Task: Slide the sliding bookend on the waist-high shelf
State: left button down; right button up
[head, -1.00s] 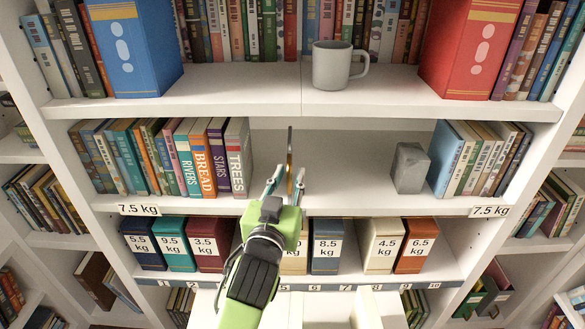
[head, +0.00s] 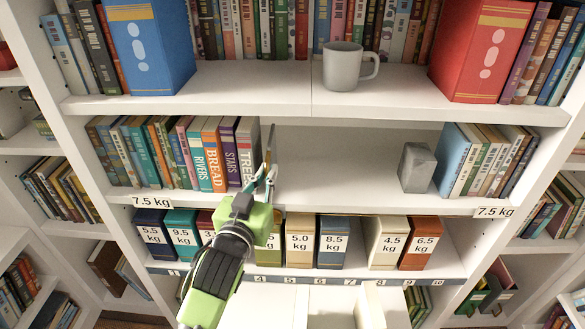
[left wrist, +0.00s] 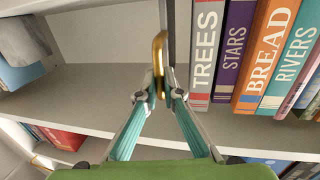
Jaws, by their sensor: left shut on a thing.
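The sliding bookend (head: 271,145) is a thin grey upright plate with a brass handle on the waist-high shelf (head: 330,192). It stands right beside the book TREES (head: 246,155); I cannot tell whether they touch. In the left wrist view the brass handle (left wrist: 158,50) is in front of the plate (left wrist: 168,18). My left gripper (head: 266,174) is shut on the handle, with both fingertips at its lower part in the left wrist view (left wrist: 160,92). My right gripper is not in view.
Several books fill the shelf's left end, including STARS (head: 229,158) and BREAD (head: 212,160). A grey block (head: 417,168) stands by more books at the right. The shelf between bookend and block is clear. Weight-labelled boxes (head: 334,243) stand below; a grey mug (head: 343,68) stands above.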

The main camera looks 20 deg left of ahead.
pick_arm(q)
jog(key=a, duration=0.2)
jog(key=s+a, duration=0.1)
jog(key=shift+a+p, duration=0.3)
jog(key=shift+a, duration=0.1)
jog(key=c, duration=2.3)
grip_release()
jog(key=shift+o, duration=0.6)
jog(key=shift+w, duration=0.15)
jog(key=s, duration=0.7)
jog(key=shift+s+d, duration=0.25)
jog(key=shift+d, duration=0.1)
jog(key=shift+f, duration=0.1)
